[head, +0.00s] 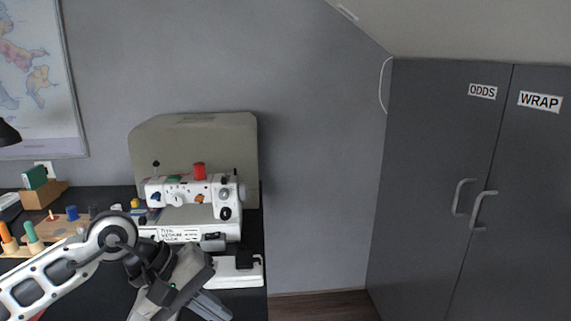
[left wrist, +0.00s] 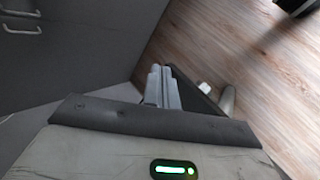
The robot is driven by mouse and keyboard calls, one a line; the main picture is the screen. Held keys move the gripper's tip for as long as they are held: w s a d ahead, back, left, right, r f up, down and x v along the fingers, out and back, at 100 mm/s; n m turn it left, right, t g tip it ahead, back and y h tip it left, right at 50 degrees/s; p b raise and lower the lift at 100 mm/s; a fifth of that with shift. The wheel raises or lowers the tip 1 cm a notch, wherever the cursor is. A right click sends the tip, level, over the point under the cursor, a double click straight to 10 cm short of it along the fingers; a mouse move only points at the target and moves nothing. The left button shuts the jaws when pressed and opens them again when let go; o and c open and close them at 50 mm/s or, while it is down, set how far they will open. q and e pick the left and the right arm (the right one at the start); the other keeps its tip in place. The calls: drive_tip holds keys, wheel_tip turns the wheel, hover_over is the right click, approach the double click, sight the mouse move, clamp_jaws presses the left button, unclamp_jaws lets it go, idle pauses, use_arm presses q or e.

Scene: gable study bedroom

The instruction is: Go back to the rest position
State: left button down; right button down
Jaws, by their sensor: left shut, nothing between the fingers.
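My left gripper (head: 218,308) is low in the head view, in front of the sewing machine and its desk, with its fingers pointing down and to the right. In the left wrist view its two grey fingers (left wrist: 162,88) lie close together, shut with nothing between them. My left arm comes in from the lower left across the desk. My right gripper is not in view.
A white sewing machine (head: 190,205) stands on the dark desk (head: 253,230), with a beige cover (head: 150,140) behind it. Thread spools (head: 72,213) are at left. A grey cabinet (head: 430,170) stands at right. Wooden floor (left wrist: 255,60) shows beyond my fingers.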

use_arm(q)
drive_tip(key=s+d+r+n+t+h, duration=0.1)
drive_tip(key=s+d+r+n+h, duration=0.2)
drive_tip(key=d+n+h, duration=0.4)
drive_tip(key=s+d+r+n+t+h, duration=0.1)
drive_tip(key=s+d+r+n+h, duration=0.3)
drive_tip(key=n, duration=0.5)
drive_tip(key=w+a+f+m+t+y, duration=0.1)
drive_tip(key=a+f+m+t+y, duration=0.3)
drive_tip(key=m, duration=0.8)
drive_tip(key=w+a+f+m+t+y+p, duration=0.1)
drive_tip(key=a+f+m+t+y, duration=0.25)
drive_tip(key=m, duration=0.85)
drive_tip(key=w+a+f+m+t+y, duration=0.15)
drive_tip(key=f+m+t+y, duration=0.35)
drive_tip(key=m, duration=0.7)
drive_tip(key=s+a+f+n+g+y, duration=0.1)
drive_tip(key=s+a+f+n+g, duration=0.1)
drive_tip(key=s+f+n, duration=0.3)
drive_tip(key=s+a+f+n+g+y, duration=0.2)
drive_tip(key=s+f+n, duration=0.3)
drive_tip(key=f+n, duration=0.3)
drive_tip(key=shift+s+a+f+g, duration=0.3)
drive_tip(key=shift+s+a+g, duration=0.1)
drive_tip(key=shift+a+g, duration=0.05)
